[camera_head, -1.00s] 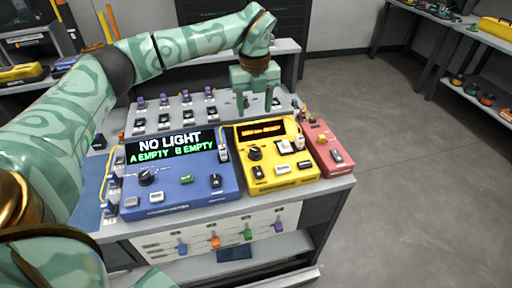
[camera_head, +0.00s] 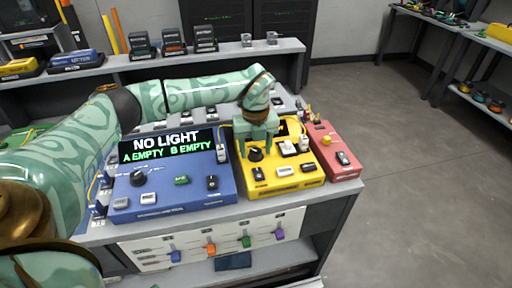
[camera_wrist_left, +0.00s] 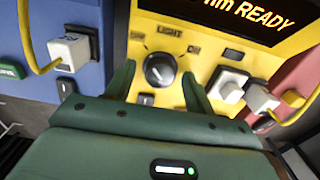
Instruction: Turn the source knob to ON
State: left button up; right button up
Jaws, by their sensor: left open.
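The yellow source unit (camera_head: 285,187) stands on the bench between the blue meter and a red box. Its black round knob (camera_head: 255,154) sits at the front left of its top face. In the left wrist view the knob (camera_wrist_left: 160,69) has a light pointer mark, under the word LIGHT; the small labels on either side are hard to read. My left gripper (camera_head: 256,146) is open over the unit and points down. In the wrist view its two green fingers (camera_wrist_left: 158,76) stand either side of the knob, with gaps visible. My right gripper is out of view.
The blue meter (camera_head: 170,200) at left reads NO LIGHT, A EMPTY, B EMPTY. White connectors and a yellow cable (camera_wrist_left: 290,110) lie close right of the knob. The red box (camera_head: 340,165) stands at right. Open floor lies beyond the bench.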

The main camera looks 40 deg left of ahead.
pick_arm(q)
jog(key=c, duration=1)
jog(key=shift+r+m+p, duration=0.2)
jog(key=shift+m+p, duration=0.3)
jog(key=shift+p, duration=0.15)
jog(key=m+p, duration=0.3)
jog(key=shift+r, duration=0.15)
jog(key=m+p, duration=0.2)
jog(key=shift+m+p, duration=0.3)
jog(key=shift+m, duration=0.1)
jog(key=m+p, duration=0.1)
jog(key=m, duration=0.1)
jog(key=shift+m+p, duration=0.3)
jog(key=shift+m, duration=0.1)
jog(key=m+p, duration=0.1)
jog(key=m, duration=0.1)
jog(key=shift+m, duration=0.4)
jog(key=m+p, duration=0.1)
jog(key=m, duration=0.2)
jog(key=shift+f, duration=0.2)
jog(key=shift+m, duration=1.3)
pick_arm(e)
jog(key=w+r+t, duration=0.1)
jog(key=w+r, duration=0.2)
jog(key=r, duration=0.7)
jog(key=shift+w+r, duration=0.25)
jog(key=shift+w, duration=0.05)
